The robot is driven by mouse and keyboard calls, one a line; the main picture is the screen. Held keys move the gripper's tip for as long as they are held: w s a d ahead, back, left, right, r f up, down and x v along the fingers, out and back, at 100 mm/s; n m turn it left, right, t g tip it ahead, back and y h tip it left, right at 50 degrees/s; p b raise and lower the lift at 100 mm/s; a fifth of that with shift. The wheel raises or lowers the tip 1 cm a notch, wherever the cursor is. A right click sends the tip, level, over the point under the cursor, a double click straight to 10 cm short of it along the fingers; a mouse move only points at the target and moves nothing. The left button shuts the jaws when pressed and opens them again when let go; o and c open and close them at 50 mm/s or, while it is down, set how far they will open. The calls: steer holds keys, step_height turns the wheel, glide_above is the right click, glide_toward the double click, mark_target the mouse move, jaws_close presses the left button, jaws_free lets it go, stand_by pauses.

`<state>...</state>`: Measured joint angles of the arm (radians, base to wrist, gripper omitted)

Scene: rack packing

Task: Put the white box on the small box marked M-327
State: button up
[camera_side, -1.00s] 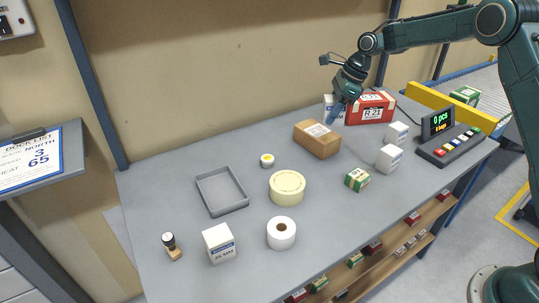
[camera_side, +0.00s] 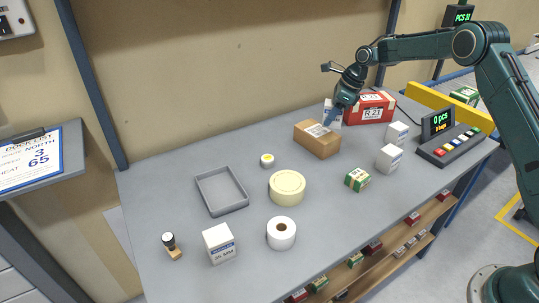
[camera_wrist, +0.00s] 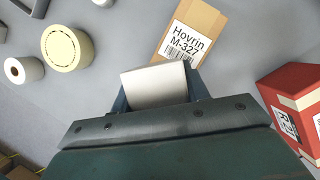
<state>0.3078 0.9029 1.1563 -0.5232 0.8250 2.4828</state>
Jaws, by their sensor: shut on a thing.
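My gripper (camera_side: 332,113) is shut on a white box (camera_side: 337,119) at the back of the table. In the wrist view the white box (camera_wrist: 155,84) sits between the two fingers (camera_wrist: 156,92). The brown cardboard box (camera_side: 316,140) lies just in front and to the left of the held box in the side view. Its label reads Hovrin M-327 in the wrist view (camera_wrist: 187,38), and its top is bare. I cannot tell how high the held box is.
A red box marked R 21 (camera_side: 371,107) stands close to the right of my gripper. Other white boxes (camera_side: 397,135) (camera_side: 389,158) (camera_side: 220,243), a green box (camera_side: 357,180), tape roll (camera_side: 287,188), white roll (camera_side: 281,233) and grey tray (camera_side: 221,191) are spread on the table.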

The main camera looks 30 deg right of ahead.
mark_target(327, 139)
steer(key=shift+f, duration=2.65)
steer(key=shift+f, duration=0.15)
steer(key=o, duration=1.1)
steer(key=v, duration=1.2)
